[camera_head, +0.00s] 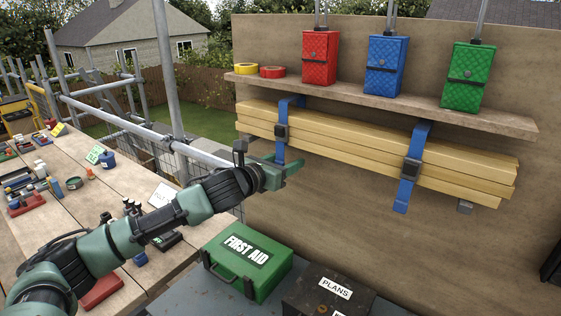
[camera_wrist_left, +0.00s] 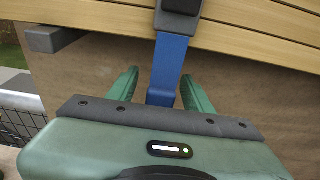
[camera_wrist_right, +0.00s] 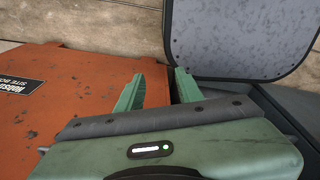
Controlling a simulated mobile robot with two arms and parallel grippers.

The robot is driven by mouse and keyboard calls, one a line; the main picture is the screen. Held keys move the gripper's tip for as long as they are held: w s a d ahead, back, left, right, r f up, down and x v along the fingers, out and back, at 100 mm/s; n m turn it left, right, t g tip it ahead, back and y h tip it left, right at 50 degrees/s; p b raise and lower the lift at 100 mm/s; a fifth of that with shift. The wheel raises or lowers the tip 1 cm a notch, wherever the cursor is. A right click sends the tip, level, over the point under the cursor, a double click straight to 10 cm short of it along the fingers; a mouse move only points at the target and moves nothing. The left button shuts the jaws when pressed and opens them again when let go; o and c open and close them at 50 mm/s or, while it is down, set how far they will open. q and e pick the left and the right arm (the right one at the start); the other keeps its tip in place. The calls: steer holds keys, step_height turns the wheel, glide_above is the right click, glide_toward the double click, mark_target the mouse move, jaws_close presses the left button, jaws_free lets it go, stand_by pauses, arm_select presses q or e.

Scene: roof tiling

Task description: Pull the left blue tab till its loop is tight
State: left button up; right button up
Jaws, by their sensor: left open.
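The left blue strap (camera_head: 283,108) loops around a bundle of timber boards (camera_head: 350,142) under the wall shelf, with a dark buckle (camera_head: 281,132) on its front. Its blue tab (camera_head: 280,151) hangs below the buckle. My left gripper (camera_head: 291,168) is open at the tab's lower part. In the left wrist view the tab (camera_wrist_left: 169,65) hangs between the two spread fingers (camera_wrist_left: 160,76), with gaps on both sides. Its lower end is hidden behind the gripper body. My right gripper (camera_wrist_right: 156,85) is open and empty, seen only in the right wrist view.
A second blue strap (camera_head: 415,150) holds the boards further right. Red, blue and green pouches stand on the shelf (camera_head: 400,97). A green first aid box (camera_head: 247,262) and a plans box (camera_head: 325,290) are below. An orange box (camera_wrist_right: 70,110) is near my right gripper.

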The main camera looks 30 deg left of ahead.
arm_select(q)
steer(key=shift+c, duration=0.6)
jaws_close()
arm_select(e)
steer(key=shift+s+d, duration=0.15)
steer(key=shift+s, duration=0.65)
